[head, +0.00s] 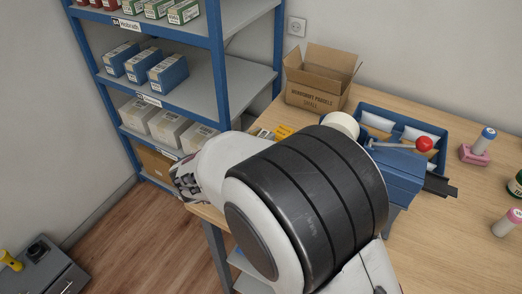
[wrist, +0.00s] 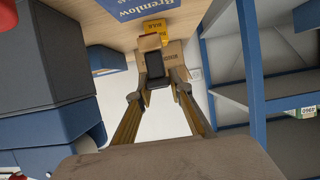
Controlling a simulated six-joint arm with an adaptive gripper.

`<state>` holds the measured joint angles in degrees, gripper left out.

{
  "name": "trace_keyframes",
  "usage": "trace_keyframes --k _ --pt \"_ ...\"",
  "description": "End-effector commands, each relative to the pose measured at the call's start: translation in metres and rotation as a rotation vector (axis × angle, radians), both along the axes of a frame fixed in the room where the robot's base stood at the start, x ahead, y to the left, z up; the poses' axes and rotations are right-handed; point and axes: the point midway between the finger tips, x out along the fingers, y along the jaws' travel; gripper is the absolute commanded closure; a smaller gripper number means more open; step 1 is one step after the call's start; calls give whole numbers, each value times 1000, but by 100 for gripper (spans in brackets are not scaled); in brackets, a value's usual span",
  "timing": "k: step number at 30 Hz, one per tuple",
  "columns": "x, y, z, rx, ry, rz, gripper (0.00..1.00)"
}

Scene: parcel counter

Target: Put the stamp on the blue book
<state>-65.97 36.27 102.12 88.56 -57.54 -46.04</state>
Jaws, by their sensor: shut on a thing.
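My gripper (wrist: 156,86) is shut on a small dark block with a tan end, which looks like the stamp (wrist: 154,66). The block sits between the two fingertips in the wrist view. A blue printed cover reading "Bremlow" (wrist: 133,8), which looks like the blue book, lies on the wooden counter at the top edge of the wrist view, partly cut off. The held block is apart from this cover in the picture. In the head view my arm hides the gripper, the block and the blue cover.
A yellow box (wrist: 154,26) and a cardboard box (head: 315,94) stand near the blue cover. A blue press with a red-knobbed lever (head: 424,144) and a blue tray (head: 441,131) are right of my arm. A blue-framed shelf (head: 217,75) stands left.

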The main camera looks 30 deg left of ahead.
Motion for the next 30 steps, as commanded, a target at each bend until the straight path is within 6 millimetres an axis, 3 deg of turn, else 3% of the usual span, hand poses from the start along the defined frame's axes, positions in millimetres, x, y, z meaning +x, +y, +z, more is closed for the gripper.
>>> trace_keyframes --k 4,16,30 --pt "0 0 -10 0 -1 0 100" --pt "0 0 -13 0 -1 0 100" --pt "0 0 -48 0 -1 0 100"
